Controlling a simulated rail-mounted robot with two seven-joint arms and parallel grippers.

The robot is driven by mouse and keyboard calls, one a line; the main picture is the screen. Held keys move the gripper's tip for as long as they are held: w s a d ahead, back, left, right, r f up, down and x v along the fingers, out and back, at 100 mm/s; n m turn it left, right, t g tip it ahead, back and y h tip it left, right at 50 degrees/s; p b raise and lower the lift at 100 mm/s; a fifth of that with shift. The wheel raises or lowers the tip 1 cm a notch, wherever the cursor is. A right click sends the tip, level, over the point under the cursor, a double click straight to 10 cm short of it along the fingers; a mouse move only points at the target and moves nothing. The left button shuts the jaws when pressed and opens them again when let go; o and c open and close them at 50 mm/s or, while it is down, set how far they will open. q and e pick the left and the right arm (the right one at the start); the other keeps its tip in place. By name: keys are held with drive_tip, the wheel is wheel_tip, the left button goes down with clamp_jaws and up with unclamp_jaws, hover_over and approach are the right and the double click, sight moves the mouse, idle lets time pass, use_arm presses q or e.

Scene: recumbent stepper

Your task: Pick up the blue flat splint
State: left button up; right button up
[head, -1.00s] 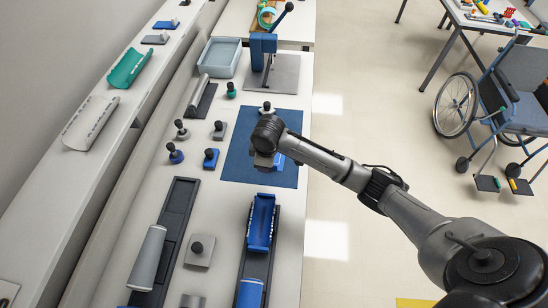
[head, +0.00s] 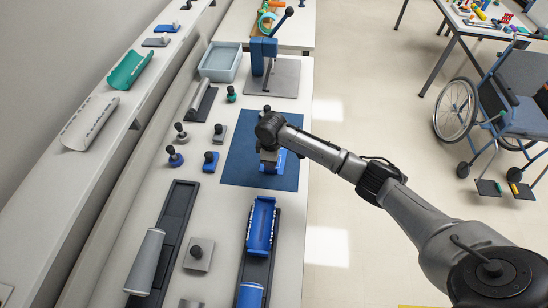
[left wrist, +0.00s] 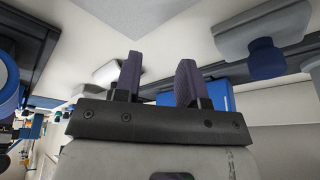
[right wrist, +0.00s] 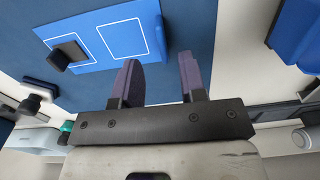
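A bright blue flat piece (head: 280,163), which looks like the blue flat splint, lies on the dark blue mat (head: 238,160). In the right wrist view the blue flat piece (right wrist: 92,58) shows white rectangular outlines and a dark knob near one end. My right gripper (head: 269,163) is over it and hides part of it. In the right wrist view the two fingers (right wrist: 160,80) stand apart with nothing held between them; contact with the piece cannot be told. My left gripper (left wrist: 160,75) is open and empty, and shows only in the left wrist view.
A blue curved splint (head: 261,222) sits on a black rail below the mat. Several knobbed pieces, such as a small blue one (head: 210,162), stand left of the mat. A blue press (head: 263,55) and a grey-blue bin (head: 219,63) are farther back.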

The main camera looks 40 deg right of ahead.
drive_tip(key=shift+a+f+b, duration=0.1)
drive_tip(key=shift+f+b, duration=0.3)
drive_tip(key=shift+f, duration=2.35)
clamp_jaws()
